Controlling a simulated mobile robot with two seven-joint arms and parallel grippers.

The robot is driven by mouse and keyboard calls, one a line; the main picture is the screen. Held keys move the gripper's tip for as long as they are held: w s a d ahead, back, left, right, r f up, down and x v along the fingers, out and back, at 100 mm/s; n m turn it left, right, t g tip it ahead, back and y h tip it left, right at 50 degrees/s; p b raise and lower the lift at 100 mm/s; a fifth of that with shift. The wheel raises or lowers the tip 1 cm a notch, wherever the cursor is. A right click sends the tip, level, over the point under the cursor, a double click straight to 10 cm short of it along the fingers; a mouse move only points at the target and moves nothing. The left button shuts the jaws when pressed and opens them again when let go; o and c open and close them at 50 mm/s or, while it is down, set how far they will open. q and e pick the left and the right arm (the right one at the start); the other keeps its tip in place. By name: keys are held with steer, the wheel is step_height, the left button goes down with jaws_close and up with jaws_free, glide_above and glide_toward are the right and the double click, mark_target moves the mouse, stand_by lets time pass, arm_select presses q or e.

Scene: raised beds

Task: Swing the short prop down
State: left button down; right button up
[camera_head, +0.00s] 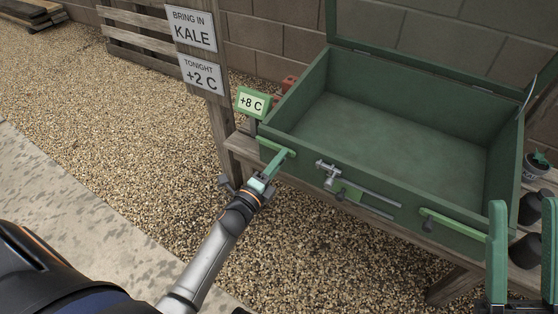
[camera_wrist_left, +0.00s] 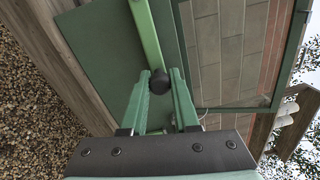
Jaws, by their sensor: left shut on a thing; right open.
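A green bar (camera_head: 273,146) lies along the left end of the front wall of the green box (camera_head: 308,147). It also shows in the left wrist view (camera_wrist_left: 145,32), with a dark round knob (camera_wrist_left: 159,82) at its end. My left gripper (camera_head: 288,156) is shut on this knob, one finger on each side. A similar green bar (camera_head: 455,223) with a dark knob (camera_head: 428,226) lies along the right part of the front wall. I cannot tell which bar is the short prop. My right gripper (camera_head: 523,212) is open and empty at the lower right.
The box stands on a wooden bench (camera_head: 243,150), its framed lid (camera_head: 405,58) raised. A metal latch (camera_head: 328,172) and rods sit mid-front. A green "+8 C" display (camera_head: 252,102) and a signpost (camera_head: 218,125) stand left. A potted plant (camera_head: 538,166) is right. Gravel lies in front.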

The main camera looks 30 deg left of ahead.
stand_by(0.3)
arm_select(q)
steer(key=c, duration=0.7)
jaws_free()
steer(key=shift+o, duration=0.2)
